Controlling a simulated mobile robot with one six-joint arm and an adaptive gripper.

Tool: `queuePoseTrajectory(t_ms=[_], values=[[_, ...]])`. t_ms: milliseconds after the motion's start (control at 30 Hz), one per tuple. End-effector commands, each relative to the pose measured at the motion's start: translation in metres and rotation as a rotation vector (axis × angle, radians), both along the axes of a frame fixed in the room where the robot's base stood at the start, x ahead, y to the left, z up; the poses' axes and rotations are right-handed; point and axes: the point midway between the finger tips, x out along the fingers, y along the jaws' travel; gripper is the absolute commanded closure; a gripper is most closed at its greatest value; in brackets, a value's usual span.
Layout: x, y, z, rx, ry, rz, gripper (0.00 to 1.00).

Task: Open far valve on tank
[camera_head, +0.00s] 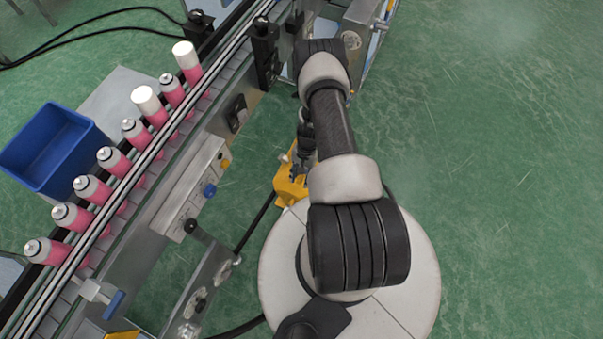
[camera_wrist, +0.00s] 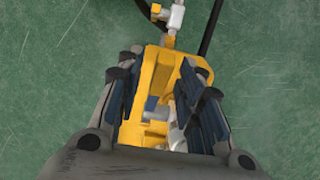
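A yellow body (camera_wrist: 152,72), which looks like the tank or its mount, lies below my gripper (camera_wrist: 162,100) in the wrist view. Silver and grey fittings (camera_wrist: 158,110) show between my fingers. A silver valve fitting (camera_wrist: 176,17) with a yellow part stands beyond the fingertips, at the top of the picture. My gripper is open, its fingers apart above the yellow body; I cannot tell if either touches it. In the head view the yellow body (camera_head: 289,188) is partly hidden by my arm, with my gripper (camera_head: 301,166) over it. I cannot tell which fitting is the far valve.
A conveyor (camera_head: 150,160) with several pink cans (camera_head: 93,190) runs along the left. A blue bin (camera_head: 55,147) stands behind it. A control panel (camera_head: 190,190) sits on the conveyor's near side. Dark hoses pass near the yellow body. Green floor on the right is clear.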

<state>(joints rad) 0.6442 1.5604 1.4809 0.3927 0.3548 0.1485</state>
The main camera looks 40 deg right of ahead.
Motion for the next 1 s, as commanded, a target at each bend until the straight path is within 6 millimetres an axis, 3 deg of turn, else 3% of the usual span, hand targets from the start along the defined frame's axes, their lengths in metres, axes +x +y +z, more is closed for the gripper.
queuePoseTrajectory(t_ms=[167,600,800,1000], values=[[0.003,-0.005,0.016,-0.001,-0.002,0.000,0.66],[0.011,-0.026,0.100,-0.002,-0.002,0.000,0.66],[0.012,-0.029,0.115,0.000,0.000,0.000,0.66],[0.012,-0.029,0.116,0.000,0.000,0.000,0.66]])
